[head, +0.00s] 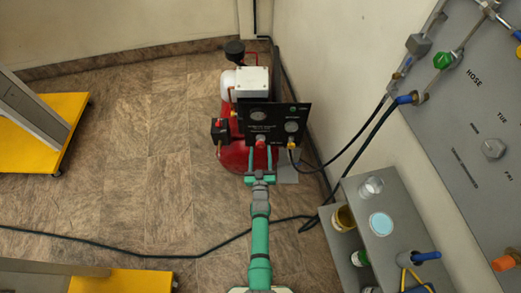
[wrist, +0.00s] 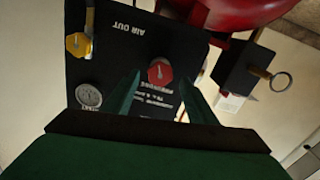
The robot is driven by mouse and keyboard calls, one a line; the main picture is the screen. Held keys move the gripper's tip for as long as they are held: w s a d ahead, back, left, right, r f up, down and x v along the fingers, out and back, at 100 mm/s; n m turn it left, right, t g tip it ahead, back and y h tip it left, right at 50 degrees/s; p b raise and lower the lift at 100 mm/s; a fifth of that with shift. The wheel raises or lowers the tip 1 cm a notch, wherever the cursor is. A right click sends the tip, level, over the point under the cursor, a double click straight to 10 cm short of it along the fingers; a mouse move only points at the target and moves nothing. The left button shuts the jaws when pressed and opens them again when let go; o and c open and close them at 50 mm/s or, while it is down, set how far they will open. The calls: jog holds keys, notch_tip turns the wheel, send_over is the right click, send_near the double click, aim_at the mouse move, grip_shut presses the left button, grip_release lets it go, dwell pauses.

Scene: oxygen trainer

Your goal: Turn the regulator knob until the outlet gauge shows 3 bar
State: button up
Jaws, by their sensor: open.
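The red regulator knob (head: 260,143) sits low on the black panel (head: 275,108) of the compressor. In the wrist view the knob (wrist: 160,72) lies between the fingertips of my gripper (wrist: 158,82). My gripper (head: 260,163) is open, its two green fingers on either side of the knob; I cannot tell whether they touch it. A round gauge (head: 291,127) is at the panel's right, and it shows in the wrist view (wrist: 89,95) at the left; it seems to be the outlet gauge. Its reading is too small to tell. Another gauge (head: 259,116) is above the knob.
A yellow-handled valve (head: 291,145) with a black hose is right of the knob. The red tank (head: 232,157) is behind the panel. A grey shelf (head: 405,215) with jars stands at the right, near the wall board (head: 465,130). The floor at left is mostly open.

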jog(key=shift+w, duration=0.85)
jog(key=c, duration=1.1)
jog(key=shift+o, duration=0.2)
jog(key=shift+n, duration=0.3)
jog(key=n, duration=0.6)
jog(key=shift+a, duration=0.1)
jog(key=n, duration=0.6)
jog(key=shift+f+n, duration=0.15)
jog(key=shift+n, duration=0.15)
